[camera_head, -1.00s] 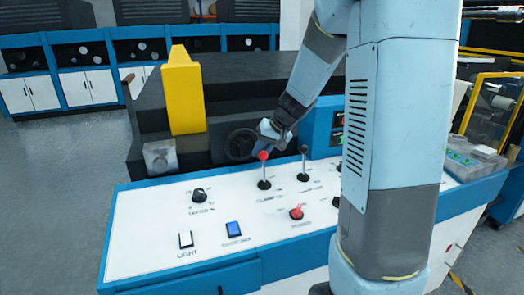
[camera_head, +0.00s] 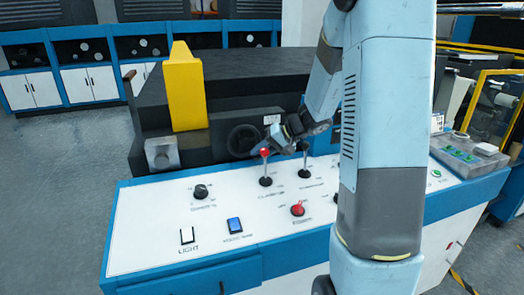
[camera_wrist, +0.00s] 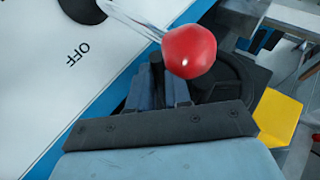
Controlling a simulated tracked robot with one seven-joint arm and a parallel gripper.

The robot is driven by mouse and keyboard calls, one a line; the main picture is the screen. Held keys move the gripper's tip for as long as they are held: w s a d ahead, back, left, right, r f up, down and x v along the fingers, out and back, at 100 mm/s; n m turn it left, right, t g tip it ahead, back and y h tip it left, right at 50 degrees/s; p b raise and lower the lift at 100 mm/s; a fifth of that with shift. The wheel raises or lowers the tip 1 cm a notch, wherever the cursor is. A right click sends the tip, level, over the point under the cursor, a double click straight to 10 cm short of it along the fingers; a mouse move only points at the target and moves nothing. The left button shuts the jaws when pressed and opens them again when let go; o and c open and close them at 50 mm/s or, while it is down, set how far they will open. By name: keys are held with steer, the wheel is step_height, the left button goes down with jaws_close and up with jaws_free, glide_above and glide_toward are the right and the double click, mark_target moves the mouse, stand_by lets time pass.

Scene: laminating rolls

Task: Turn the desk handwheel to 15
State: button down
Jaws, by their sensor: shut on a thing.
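The desk handwheel (camera_head: 243,140) is a black spoked wheel on the dark machine front, just behind the white control desk. In the wrist view the fingers (camera_wrist: 160,88) point at the dark wheel (camera_wrist: 238,75), and the red ball knob hides part of the contact. A small white plate (camera_head: 271,119) sits at the wheel's upper right; its reading is too small to tell.
A red-knobbed lever (camera_head: 265,167) stands right in front of my gripper; its knob (camera_wrist: 189,51) is very close in the wrist view. A black-knobbed lever (camera_head: 304,162) stands to the right. A yellow guard (camera_head: 185,92) rises at the left.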

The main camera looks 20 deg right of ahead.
steer(key=shift+f, duration=0.15)
steer(key=c, duration=1.1)
jaws_free()
steer(key=shift+d, duration=0.1)
steer(key=v, duration=1.3)
steer(key=shift+s+d+r, duration=0.1)
steer(key=shift+d+r, duration=0.1)
steer(key=shift+d, duration=0.1)
steer(key=shift+a, duration=0.1)
